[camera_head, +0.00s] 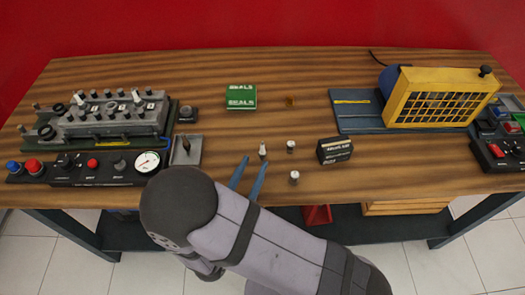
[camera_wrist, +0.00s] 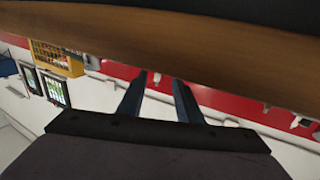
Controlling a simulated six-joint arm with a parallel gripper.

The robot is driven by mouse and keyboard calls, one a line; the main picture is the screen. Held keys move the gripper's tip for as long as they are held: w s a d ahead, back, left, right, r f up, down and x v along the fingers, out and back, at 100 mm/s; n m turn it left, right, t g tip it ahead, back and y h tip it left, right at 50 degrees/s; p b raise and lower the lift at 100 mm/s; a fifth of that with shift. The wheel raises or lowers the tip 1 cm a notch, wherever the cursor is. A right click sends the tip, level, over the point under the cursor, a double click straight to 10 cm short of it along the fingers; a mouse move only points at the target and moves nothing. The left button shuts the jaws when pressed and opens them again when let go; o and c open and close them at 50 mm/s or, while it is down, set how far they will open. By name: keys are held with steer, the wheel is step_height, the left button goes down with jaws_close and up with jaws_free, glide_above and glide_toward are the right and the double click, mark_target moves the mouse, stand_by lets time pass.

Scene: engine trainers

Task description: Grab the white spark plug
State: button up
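A small pale upright piece with a narrow tip (camera_head: 262,150), which looks like the white spark plug, stands on the wooden table just beyond the fingertips in the head view. Two short metallic pieces stand to its right, one farther back (camera_head: 291,146) and one nearer the front edge (camera_head: 294,177); I cannot tell exactly what they are. My gripper (camera_head: 254,161) is open, its two blue fingers apart with nothing between them.
A black box (camera_head: 334,150) stands to the right of the small pieces. A green box (camera_head: 241,97) lies behind. An engine block (camera_head: 105,115) and gauge panel fill the left; a yellow caged unit (camera_head: 440,97) stands at right. The table's middle is mostly clear.

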mark_target(262, 152)
steer(key=shift+p+x, duration=1)
steer(key=shift+x, duration=2.6)
steer(key=shift+s+d, duration=0.15)
steer(key=shift+c, duration=0.3)
jaws_close()
